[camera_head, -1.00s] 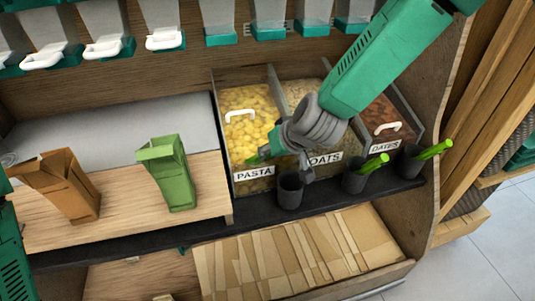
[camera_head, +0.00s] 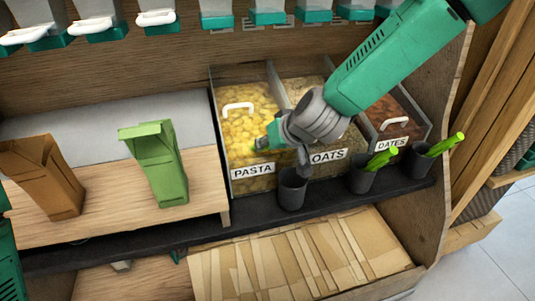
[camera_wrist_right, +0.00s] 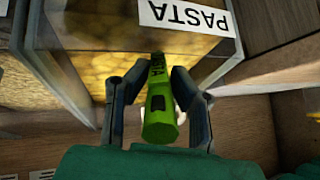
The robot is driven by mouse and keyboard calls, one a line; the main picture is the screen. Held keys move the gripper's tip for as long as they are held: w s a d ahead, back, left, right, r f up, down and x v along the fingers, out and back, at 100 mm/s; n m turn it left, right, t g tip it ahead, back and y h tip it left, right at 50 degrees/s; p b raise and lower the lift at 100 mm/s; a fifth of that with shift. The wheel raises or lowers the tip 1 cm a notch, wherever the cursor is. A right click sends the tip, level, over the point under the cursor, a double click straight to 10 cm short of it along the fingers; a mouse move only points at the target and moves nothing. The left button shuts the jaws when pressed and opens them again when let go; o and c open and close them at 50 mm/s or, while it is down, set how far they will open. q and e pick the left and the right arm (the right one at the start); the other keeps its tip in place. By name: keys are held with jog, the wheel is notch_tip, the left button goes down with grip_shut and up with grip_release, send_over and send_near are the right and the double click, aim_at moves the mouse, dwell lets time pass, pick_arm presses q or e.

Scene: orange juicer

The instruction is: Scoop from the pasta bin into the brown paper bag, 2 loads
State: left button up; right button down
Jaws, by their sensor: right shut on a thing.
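The pasta bin (camera_head: 252,171) stands at the left of the bin row. It holds yellow pasta (camera_head: 245,100) and has a white handle on its clear lid or front. My right gripper (camera_head: 272,142) is over the front part of this bin. In the right wrist view the gripper (camera_wrist_right: 154,88) is shut on a green scoop handle (camera_wrist_right: 160,110), close to the PASTA label. The scoop's bowl is hidden, so I cannot tell whether it holds pasta. The brown paper bag (camera_head: 42,178) stands upright on the wooden counter at the far left. My left gripper is outside the view.
A green bag (camera_head: 162,170) stands between the brown bag and the bins. Oats (camera_head: 328,156) and dates (camera_head: 392,143) bins are to the right. Dark cups (camera_head: 292,188) line the front ledge, two with green-handled scoops. Flat paper bags (camera_head: 300,255) lie below. Dispensers hang above.

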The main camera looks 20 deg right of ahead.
jog(key=shift+w, duration=0.2)
jog(key=shift+s+a+r+t+b, duration=0.15)
jog(key=shift+s+r+t+b, duration=0.25)
jog(key=shift+r+b, duration=0.15)
jog(key=shift+s+d+r+t+y+b, duration=0.2)
jog(key=shift+s+r+t+y+b, duration=0.15)
jog(key=shift+s+r, duration=0.3)
jog(key=shift+s+d+r+t+y+b, duration=0.2)
jog(key=shift+s+r+b, duration=0.25)
jog(key=shift+r, duration=0.35)
jog(key=s+r+t, duration=0.1)
jog(key=s+r, duration=0.4)
jog(key=shift+r+t, duration=0.35)
jog(key=shift+s+d+y, duration=0.1)
jog(key=shift+y, duration=0.15)
jog(key=shift+r+p, duration=0.1)
jog(key=shift+p, duration=0.35)
